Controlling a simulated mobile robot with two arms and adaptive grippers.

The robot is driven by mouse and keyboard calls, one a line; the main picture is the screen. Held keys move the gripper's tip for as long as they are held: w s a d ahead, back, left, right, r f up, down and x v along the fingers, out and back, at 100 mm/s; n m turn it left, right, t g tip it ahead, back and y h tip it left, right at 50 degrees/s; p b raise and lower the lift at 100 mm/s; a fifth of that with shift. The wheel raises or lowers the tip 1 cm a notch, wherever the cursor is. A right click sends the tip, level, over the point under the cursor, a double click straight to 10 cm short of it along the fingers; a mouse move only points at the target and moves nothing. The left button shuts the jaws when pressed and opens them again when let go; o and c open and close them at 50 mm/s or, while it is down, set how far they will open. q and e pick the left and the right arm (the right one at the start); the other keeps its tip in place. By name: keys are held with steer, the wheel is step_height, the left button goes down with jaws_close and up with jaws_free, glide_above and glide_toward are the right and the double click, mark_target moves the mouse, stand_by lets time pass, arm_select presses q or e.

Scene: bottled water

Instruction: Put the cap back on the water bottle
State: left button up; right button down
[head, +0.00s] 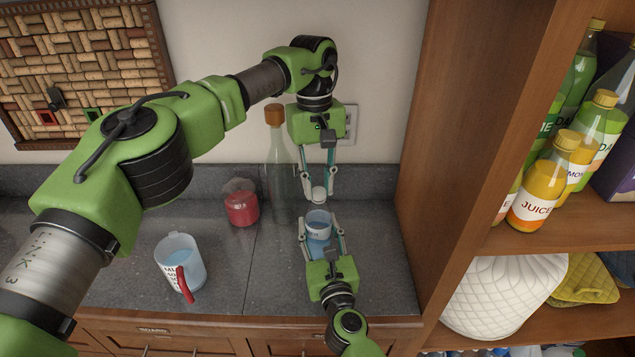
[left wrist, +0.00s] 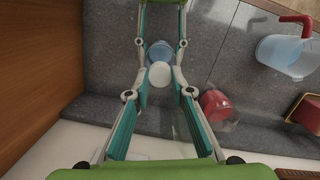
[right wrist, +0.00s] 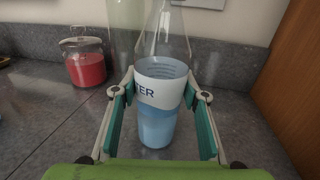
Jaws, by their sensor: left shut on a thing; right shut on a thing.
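The water bottle (head: 318,232) is blue with a white label and stands upright at the counter's right side. It also shows in the right wrist view (right wrist: 157,122). My right gripper (head: 322,240) is shut around its body from the front. The white cap (head: 319,194) is in my left gripper (head: 318,184), which points down from above and behind the bottle. In the left wrist view the cap (left wrist: 160,75) sits between the fingertips, with the bottle (left wrist: 160,50) partly behind it. The head view shows the cap apart from the label's top; the bottle's clear neck is hard to make out.
A tall corked glass bottle (head: 277,170) and a red jar (head: 241,205) stand left of my grippers. A measuring cup (head: 180,262) with a red handle is farther left. A wooden shelf (head: 470,180) bounds the counter (head: 385,270) at right.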

arm_select(q)
steer(key=m, duration=0.3)
steer(key=shift+m, duration=0.3)
steer(key=m+y, duration=0.1)
steer(key=m, duration=0.3)
steer(key=shift+d, duration=0.1)
steer(key=o, duration=0.7)
steer(key=shift+c, duration=0.2)
steer(key=shift+r, duration=0.1)
steer(key=shift+r, duration=2.15)
